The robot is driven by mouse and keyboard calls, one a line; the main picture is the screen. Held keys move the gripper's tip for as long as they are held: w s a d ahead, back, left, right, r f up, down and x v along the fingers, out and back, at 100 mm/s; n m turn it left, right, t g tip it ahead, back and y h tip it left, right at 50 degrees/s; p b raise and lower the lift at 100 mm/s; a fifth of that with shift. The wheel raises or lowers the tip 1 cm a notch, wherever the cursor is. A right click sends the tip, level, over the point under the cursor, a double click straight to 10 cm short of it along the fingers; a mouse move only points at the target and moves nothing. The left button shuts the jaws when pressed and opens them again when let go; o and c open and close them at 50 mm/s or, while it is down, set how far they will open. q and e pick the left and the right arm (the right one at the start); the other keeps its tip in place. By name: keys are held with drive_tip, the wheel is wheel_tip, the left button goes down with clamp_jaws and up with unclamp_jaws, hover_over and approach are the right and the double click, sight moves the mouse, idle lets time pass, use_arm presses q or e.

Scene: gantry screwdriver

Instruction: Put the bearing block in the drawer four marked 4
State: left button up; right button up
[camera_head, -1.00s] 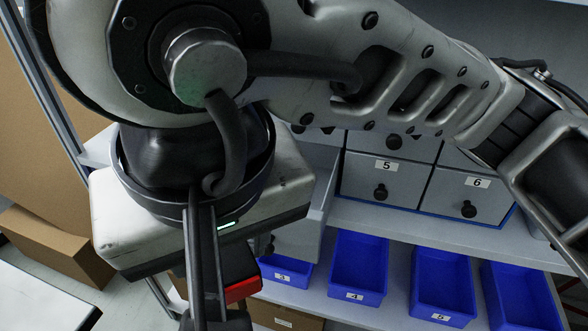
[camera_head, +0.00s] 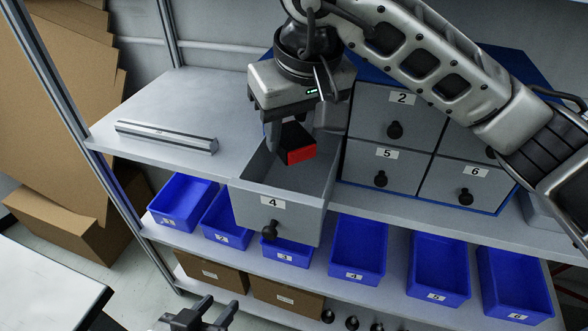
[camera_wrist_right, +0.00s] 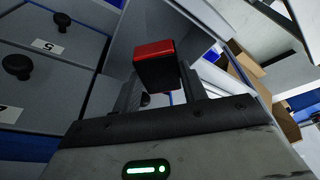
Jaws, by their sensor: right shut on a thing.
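The bearing block is a black block with a red end (camera_head: 301,153). My right gripper (camera_head: 287,132) is shut on it and holds it within the outline of the open top of drawer four (camera_head: 274,212). The drawer is pulled out, with a label 4 and a black knob on its front. I cannot tell whether the block touches the drawer floor. In the right wrist view the block (camera_wrist_right: 155,62) sits between the two fingers. My left gripper (camera_head: 207,314) shows at the bottom edge, apart from the shelf, its fingers spread and empty.
Shut drawers 2 (camera_head: 397,112), 5 (camera_head: 383,168) and 6 (camera_head: 467,188) stand right of the open drawer. A metal bar (camera_head: 166,137) lies on the shelf (camera_head: 200,98) at left. Several blue bins (camera_head: 357,253) stand on the shelf below.

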wheel_tip(320, 180, down, 9)
drive_tip(key=shift+r, duration=0.1)
drive_tip(key=shift+w+f+p, duration=0.2)
drive_tip(key=shift+f+p, duration=0.1)
drive_tip(key=shift+f, duration=0.15)
